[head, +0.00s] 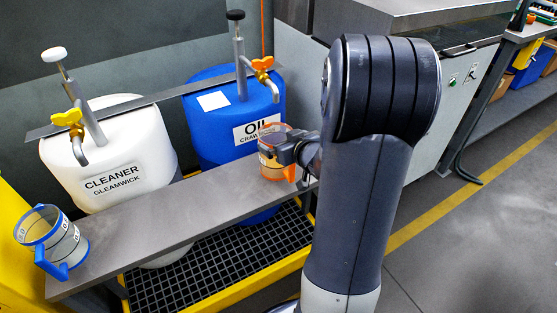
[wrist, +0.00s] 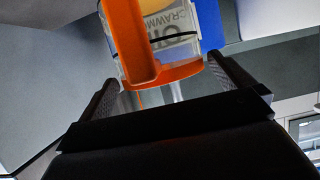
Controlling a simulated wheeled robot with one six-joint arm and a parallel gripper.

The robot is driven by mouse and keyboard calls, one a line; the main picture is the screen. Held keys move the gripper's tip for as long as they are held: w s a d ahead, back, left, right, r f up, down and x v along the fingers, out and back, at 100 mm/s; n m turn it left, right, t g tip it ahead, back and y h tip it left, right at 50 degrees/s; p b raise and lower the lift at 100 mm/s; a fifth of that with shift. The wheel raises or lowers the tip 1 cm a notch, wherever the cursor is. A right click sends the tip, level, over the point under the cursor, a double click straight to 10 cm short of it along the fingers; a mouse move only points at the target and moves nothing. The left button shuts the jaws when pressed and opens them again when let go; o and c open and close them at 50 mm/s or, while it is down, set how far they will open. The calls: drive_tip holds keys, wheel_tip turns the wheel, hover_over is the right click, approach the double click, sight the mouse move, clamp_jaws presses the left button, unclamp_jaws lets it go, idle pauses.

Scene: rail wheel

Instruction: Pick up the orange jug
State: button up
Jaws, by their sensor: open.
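The orange jug (head: 269,167) has a clear body with orange trim and stands at the right end of the grey shelf, in front of the blue oil container. In the wrist view the jug (wrist: 128,40) shows close up, its orange handle and an orange band toward me. My gripper (head: 283,153) is at the jug in the head view, its fingers partly overlapping it. In the wrist view my gripper (wrist: 163,72) is open, one finger to each side of the jug's near edge. I cannot tell whether either finger touches it.
A blue-trimmed jug (head: 70,245) stands at the shelf's left end. Behind the grey shelf (head: 150,235) are a white cleaner container (head: 120,150) and a blue oil container (head: 215,130), both with taps. A black grate (head: 205,275) with yellow edging lies below.

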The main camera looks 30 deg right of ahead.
drive_tip(key=x, duration=0.2)
drive_tip(key=shift+w+f, duration=0.15)
drive_tip(key=shift+w, duration=0.15)
drive_tip(key=shift+c, duration=0.6)
